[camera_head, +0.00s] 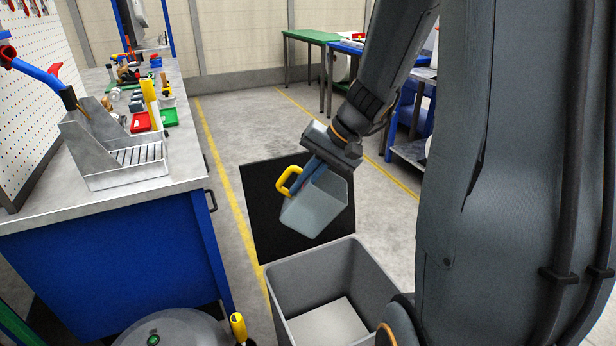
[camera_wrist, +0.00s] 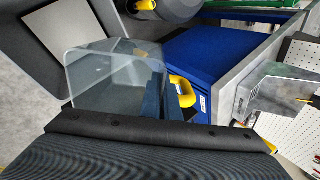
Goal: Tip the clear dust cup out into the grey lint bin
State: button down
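The clear dust cup (camera_head: 318,207), a see-through box with a yellow handle (camera_head: 284,184), hangs tilted below my gripper (camera_head: 314,170). My gripper appears shut on the cup near its handle side; the exact finger contact is partly hidden. The grey lint bin (camera_head: 372,268) stands open on the floor, lower and nearer in the head view. The cup is above and beyond the bin's far rim. In the wrist view the cup (camera_wrist: 112,82) and the bin (camera_wrist: 85,22) also show. I cannot make out any lint in the cup; the visible bin floor is pale and bare.
A blue workbench (camera_head: 110,265) with a metal caddy (camera_head: 125,165) and small parts stands on the left. A black mat (camera_head: 262,205) lies on the floor behind the cup. A round grey machine (camera_head: 172,328) is at bottom left. Open floor lies beyond the mat.

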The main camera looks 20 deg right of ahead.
aim_at(285, 181)
jog(key=shift+w+a+r+g+h+p, duration=0.15)
jog(key=shift+w+a+g+h+p, duration=0.35)
jog(key=shift+p, duration=1.5)
jog(key=shift+w+a+r+g+h+p, duration=0.15)
jog(key=shift+a+h+p, duration=0.5)
jog(key=shift+p, duration=1.35)
jog(key=shift+w+a+r+g+h+p, duration=0.3)
jog(key=shift+a+h+p, duration=0.3)
jog(key=shift+p, duration=1.4)
jog(key=shift+w+a+g+h+p, duration=0.25)
jog(key=shift+a+g+h+p, duration=0.3)
jog(key=shift+p, duration=0.55)
jog(key=shift+w+a+h, duration=0.2)
jog(key=shift+w+h, duration=0.05)
jog(key=shift+h, duration=0.35)
